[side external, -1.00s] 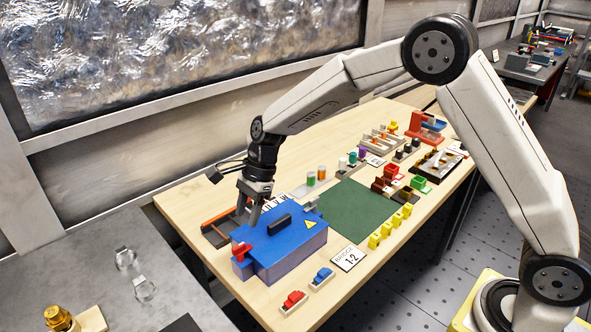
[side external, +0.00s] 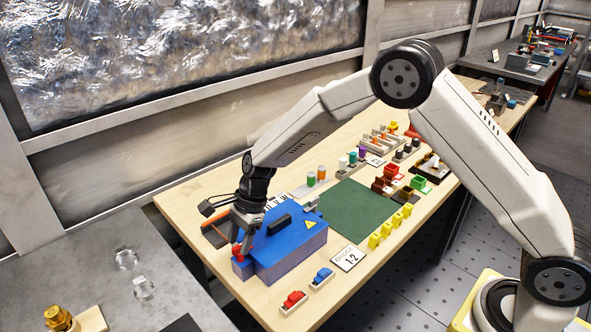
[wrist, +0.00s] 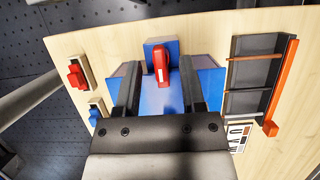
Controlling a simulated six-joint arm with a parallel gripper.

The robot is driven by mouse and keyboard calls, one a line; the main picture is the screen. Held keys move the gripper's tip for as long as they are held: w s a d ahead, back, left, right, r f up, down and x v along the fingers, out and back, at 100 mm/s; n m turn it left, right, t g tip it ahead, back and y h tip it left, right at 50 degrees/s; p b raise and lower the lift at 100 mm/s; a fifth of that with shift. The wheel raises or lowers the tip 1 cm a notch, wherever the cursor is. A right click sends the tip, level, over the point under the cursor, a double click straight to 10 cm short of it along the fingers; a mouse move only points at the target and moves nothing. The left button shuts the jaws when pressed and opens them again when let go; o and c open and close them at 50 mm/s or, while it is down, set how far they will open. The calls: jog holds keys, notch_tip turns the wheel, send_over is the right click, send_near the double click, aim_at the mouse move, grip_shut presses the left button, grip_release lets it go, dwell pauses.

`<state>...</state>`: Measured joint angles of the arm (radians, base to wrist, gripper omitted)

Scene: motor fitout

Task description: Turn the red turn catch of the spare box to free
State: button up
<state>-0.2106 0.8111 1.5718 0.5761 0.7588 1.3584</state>
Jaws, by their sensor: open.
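The spare box (side external: 283,249) is a blue-lidded box on the wooden bench, with a dark handle (side external: 279,224) and a yellow warning triangle on its lid. Its red turn catch (side external: 238,252) sits at the near left end of the lid, partly hidden by my gripper in the side view. In the wrist view the catch (wrist: 161,65) shows as a red lever, lengthwise between the fingers. My gripper (side external: 243,243) points down over the catch. In the wrist view its two fingers (wrist: 163,82) are apart, with a gap on each side of the lever.
A dark tray with an orange edge (wrist: 257,85) lies beside the box. A red part (side external: 293,301) and a blue part (side external: 321,277) stand in front of it. A card (side external: 348,259), a green mat (side external: 352,206) and several yellow parts (side external: 390,226) lie to the right.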

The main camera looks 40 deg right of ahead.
jog(key=shift+a+f, duration=0.1)
jog(key=shift+f, duration=0.25)
grip_shut()
